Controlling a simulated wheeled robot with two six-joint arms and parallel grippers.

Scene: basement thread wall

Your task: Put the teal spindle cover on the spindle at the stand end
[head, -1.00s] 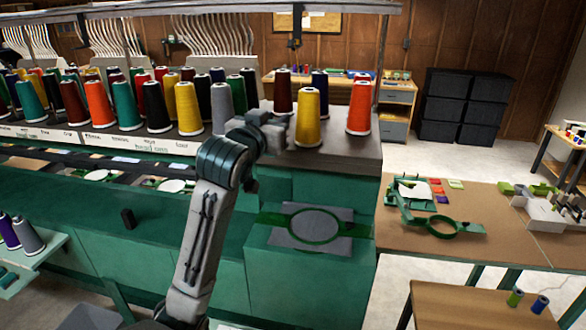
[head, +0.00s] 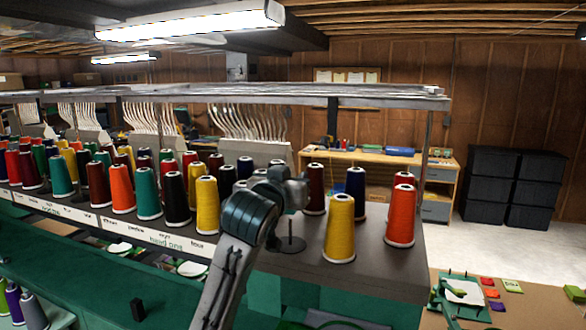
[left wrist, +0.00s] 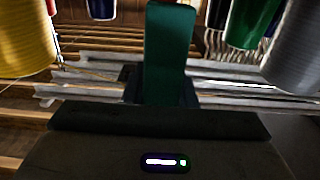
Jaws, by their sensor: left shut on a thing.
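The bare dark spindle (head: 290,238) stands on a round base at the stand end (head: 370,268), left of a yellow cone. My left gripper (head: 298,190) is above and just behind the spindle in the picture, its fingers hard to make out behind my wrist. In the left wrist view, a teal upright piece (left wrist: 168,50) sits in the middle between the jaws. It looks like the teal spindle cover, and the left gripper is shut on it. The cover cannot be made out in the head view. My right gripper is not in view.
A yellow cone (head: 339,228), an orange cone (head: 401,215), a maroon cone (head: 314,190) and a navy cone (head: 356,190) stand right of the spindle. Rows of cones fill the stand on the left. A metal rail (head: 400,97) runs overhead.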

